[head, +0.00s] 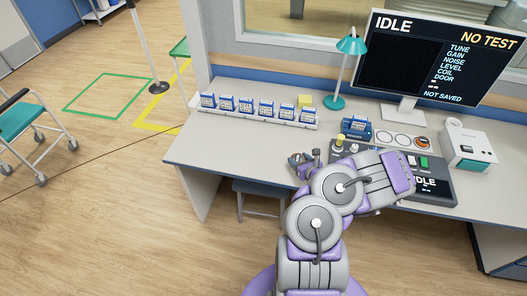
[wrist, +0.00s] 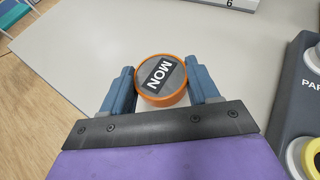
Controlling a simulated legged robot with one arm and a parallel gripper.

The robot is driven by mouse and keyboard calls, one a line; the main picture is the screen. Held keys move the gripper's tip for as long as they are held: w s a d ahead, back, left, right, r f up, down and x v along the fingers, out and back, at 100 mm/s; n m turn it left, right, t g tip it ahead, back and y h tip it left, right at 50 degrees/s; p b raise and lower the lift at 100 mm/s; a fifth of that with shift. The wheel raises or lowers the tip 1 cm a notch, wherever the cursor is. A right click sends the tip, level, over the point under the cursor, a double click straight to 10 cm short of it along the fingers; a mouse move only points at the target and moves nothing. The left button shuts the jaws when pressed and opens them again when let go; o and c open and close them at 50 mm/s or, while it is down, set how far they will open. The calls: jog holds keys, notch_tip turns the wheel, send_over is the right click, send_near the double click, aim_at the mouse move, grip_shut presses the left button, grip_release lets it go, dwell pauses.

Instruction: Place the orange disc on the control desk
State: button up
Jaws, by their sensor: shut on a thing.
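The orange disc (wrist: 161,81) has an orange rim and a grey top with a dark label reading "MON". In the wrist view it sits between the two blue fingers of my gripper (wrist: 163,92), which is shut on it. In the head view my gripper (head: 304,162) is over the front part of the control desk (head: 240,147), left of the dark control box. The held disc is hard to make out there. The pale desk top shows around the disc in the wrist view; I cannot tell whether the disc touches it.
A dark control box (head: 440,188) with buttons lies right of my gripper. Behind are a row of round places with an orange-rimmed one (head: 422,142), a blue device (head: 356,128), a teal lamp (head: 335,102), a monitor and a white printer-like box (head: 468,147). A rack of blue items (head: 256,112) stands left.

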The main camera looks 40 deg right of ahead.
jog(key=b, duration=0.4)
send_over(273, 156)
jog(key=shift+s+f, duration=0.15)
jog(key=shift+f, duration=0.5)
jog(key=shift+w+f, duration=0.2)
jog(key=shift+f, duration=0.05)
jog(key=shift+f+b, duration=0.65)
jog(key=shift+f, duration=0.85)
jog(key=shift+f, duration=0.1)
jog(key=o, duration=1.1)
